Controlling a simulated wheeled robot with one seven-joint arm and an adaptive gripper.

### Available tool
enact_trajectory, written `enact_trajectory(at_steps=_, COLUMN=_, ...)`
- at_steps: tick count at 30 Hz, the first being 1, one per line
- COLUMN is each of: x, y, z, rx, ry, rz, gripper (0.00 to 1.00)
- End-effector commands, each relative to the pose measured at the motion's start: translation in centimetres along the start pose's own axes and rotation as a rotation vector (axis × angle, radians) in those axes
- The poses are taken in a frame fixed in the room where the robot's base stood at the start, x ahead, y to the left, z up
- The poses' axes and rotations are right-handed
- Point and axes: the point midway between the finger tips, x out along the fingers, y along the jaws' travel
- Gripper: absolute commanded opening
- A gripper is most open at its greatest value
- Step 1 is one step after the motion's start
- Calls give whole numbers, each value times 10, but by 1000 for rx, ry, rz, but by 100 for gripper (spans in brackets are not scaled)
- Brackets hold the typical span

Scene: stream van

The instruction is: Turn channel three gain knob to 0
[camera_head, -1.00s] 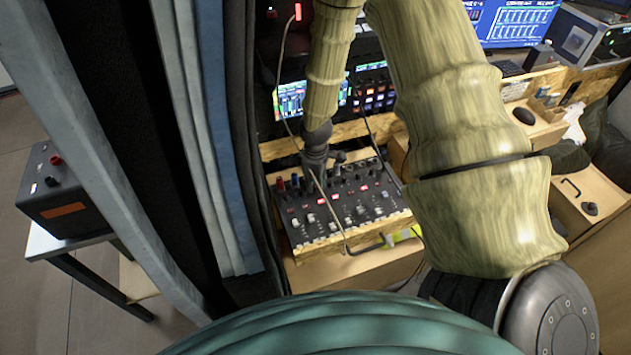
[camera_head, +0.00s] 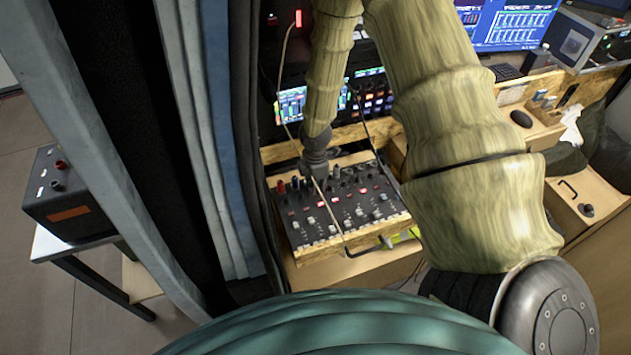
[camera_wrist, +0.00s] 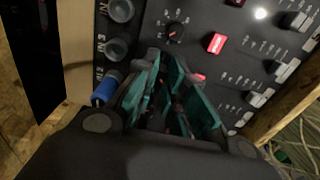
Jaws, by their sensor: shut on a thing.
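The black mixer panel (camera_head: 345,215) sits on a wooden shelf, with knobs, lit red buttons and faders. My gripper (camera_head: 318,180) reaches down to its upper left part. In the wrist view my gripper's teal finger pads (camera_wrist: 182,92) are close together around a small knob, mostly hidden between them. Its pointer and scale cannot be read. Another gain knob (camera_wrist: 174,33) with a printed scale stands free just above in that view. Input labels run along the panel's left edge, but I cannot tell for certain which channel the held knob belongs to.
A blue plug (camera_wrist: 105,90) and grey sockets (camera_wrist: 117,48) are close left of my fingers. A lit red button (camera_wrist: 216,43) and faders (camera_wrist: 284,70) lie to the right. A thin cable crosses the mixer in the head view.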

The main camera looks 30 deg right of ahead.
Motion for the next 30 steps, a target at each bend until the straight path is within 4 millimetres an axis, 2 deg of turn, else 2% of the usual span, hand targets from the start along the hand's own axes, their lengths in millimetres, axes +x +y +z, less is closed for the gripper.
enact_trajectory(at_steps=14, x=0, y=1, z=1, rx=-13, ry=-1, rz=1, gripper=0)
enact_trajectory(at_steps=15, x=0, y=1, z=1, rx=-13, ry=-1, rz=1, gripper=14)
enact_trajectory(at_steps=19, x=0, y=0, z=1, rx=-12, ry=-1, rz=0, gripper=36)
enact_trajectory(at_steps=30, x=-2, y=0, z=0, rx=-13, ry=0, rz=1, gripper=36)
